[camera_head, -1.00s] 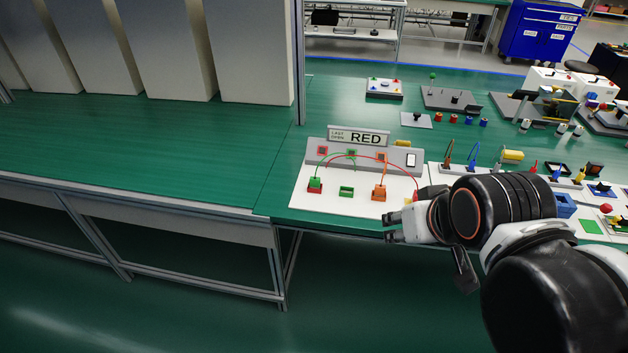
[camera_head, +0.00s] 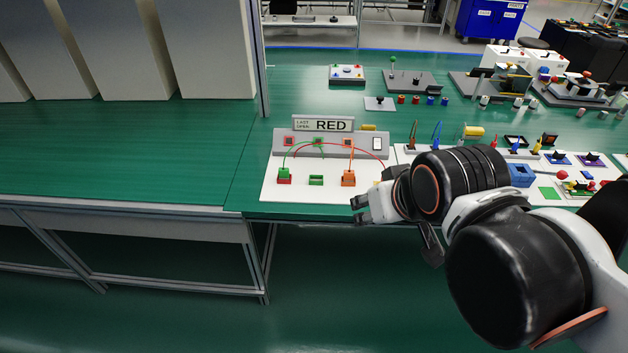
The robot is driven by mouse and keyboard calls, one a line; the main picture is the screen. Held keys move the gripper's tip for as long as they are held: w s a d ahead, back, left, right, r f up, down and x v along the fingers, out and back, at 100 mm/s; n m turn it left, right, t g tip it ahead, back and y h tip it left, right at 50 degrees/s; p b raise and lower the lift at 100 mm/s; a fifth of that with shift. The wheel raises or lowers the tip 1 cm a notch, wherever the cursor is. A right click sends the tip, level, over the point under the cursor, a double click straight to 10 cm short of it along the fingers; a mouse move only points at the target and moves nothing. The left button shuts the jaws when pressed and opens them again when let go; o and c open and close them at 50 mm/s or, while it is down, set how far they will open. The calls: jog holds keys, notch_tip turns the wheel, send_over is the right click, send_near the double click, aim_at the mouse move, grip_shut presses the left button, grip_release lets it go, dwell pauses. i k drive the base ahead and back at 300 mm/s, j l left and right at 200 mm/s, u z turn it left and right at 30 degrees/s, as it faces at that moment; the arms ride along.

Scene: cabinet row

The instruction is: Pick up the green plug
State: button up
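The green plug (camera_head: 284,173) stands upright on a red socket at the left of a white board (camera_head: 330,196) with a grey back panel. A green wire arcs from it up toward the panel. An empty green socket (camera_head: 316,180) is to its right, then an orange plug (camera_head: 348,177) on an orange socket. My gripper (camera_head: 359,209) is at the board's front right edge, to the right of and nearer than the green plug, apart from it. Its fingers look parted, with nothing between them. A red wire runs down behind my gripper, and its lower end is partly hidden.
A sign reading RED (camera_head: 323,124) stands on the panel. The red wire arcs over the sockets. More boards with colored parts, including a yellow cylinder (camera_head: 473,131), fill the bench to the right. The green bench top (camera_head: 150,150) at left is clear in front of pale boxes.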

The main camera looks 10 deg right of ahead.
aim_at(284, 174)
jog(key=i+j+z, duration=0.25)
jog(key=j, duration=0.2)
jog(key=i+j+z, duration=0.2)
jog(key=j, duration=0.25)
jog(key=j+z, duration=0.25)
jog(key=j, duration=0.2)
jog(key=i+j+z, duration=0.2)
jog(key=j, duration=0.35)
jog(key=j+z, duration=0.25)
jog(key=j, duration=0.25)
